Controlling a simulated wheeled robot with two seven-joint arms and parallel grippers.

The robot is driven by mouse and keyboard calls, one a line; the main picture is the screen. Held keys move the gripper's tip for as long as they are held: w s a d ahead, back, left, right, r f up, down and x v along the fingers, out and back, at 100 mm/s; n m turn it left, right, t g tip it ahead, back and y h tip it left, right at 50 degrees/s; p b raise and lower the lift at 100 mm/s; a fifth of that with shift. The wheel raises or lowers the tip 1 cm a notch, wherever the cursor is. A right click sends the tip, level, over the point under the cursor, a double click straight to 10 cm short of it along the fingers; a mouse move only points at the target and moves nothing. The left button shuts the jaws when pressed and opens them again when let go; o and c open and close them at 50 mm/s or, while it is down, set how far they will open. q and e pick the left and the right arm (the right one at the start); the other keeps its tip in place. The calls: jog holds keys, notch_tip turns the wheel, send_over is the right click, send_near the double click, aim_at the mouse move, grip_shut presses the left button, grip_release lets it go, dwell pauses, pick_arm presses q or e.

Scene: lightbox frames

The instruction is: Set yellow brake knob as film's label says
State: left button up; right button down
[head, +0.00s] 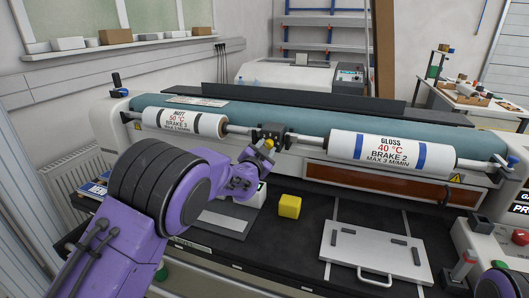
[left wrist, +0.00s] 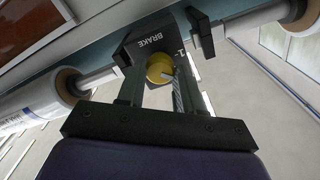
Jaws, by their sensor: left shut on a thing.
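The yellow brake knob (head: 268,143) sits on the black brake block (head: 271,131) between the two film rolls. In the left wrist view the knob (left wrist: 159,69) is on the block marked BRAKE (left wrist: 140,50), and a white 1 shows beside it. My left gripper (left wrist: 157,78) is shut on the knob. In the head view this gripper (head: 263,153) reaches up to the knob from below. The left roll's label (head: 183,121) reads MATT, 50 °C, BRAKE 2. The right roll's label (head: 380,149) reads GLOSS, 40 °C, BRAKE 2, MAX 3 M/MIN. I cannot tell the knob's setting. My right gripper is out of view.
A control panel with a red button (head: 520,238) is at the right edge. The bed between cube and plate is clear.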

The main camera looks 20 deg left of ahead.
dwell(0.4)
pick_arm(q)
jog(key=o, duration=1)
jog(key=shift+d, duration=0.1)
jog(key=shift+o, duration=0.2)
jog(key=shift+s+f, duration=0.1)
jog(key=shift+s, duration=0.15)
jog(key=s+b, duration=0.3)
jog(key=s, duration=0.7)
